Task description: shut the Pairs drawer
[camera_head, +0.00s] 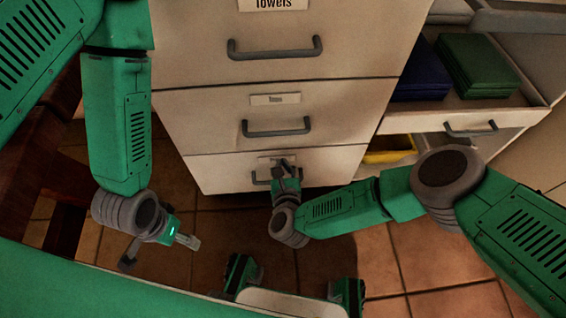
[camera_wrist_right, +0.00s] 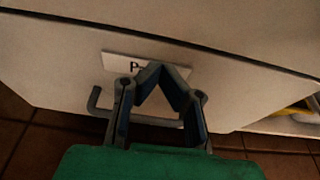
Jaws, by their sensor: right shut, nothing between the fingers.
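The Pairs drawer (camera_head: 225,172) is the bottom drawer of the cream cabinet in the head view. Its front looks about flush with the drawers above; any small gap is hard to tell. In the right wrist view its label (camera_wrist_right: 115,63) shows a "P", with the rest hidden behind my fingers. Its grey bar handle (camera_wrist_right: 94,101) is partly hidden. My right gripper (camera_head: 287,165) is shut and empty, its tips in front of the label and handle; contact cannot be told. It also shows in the right wrist view (camera_wrist_right: 158,72). My left gripper (camera_head: 163,252) is open and empty, low at left.
Two shut drawers, the Towels drawer (camera_head: 350,45) and a middle drawer (camera_head: 345,110), sit above. At right an open drawer (camera_head: 465,118) holds blue (camera_head: 420,75) and green (camera_head: 475,65) folded items. A yellow item (camera_head: 390,157) lies below it. The tiled floor in front is clear.

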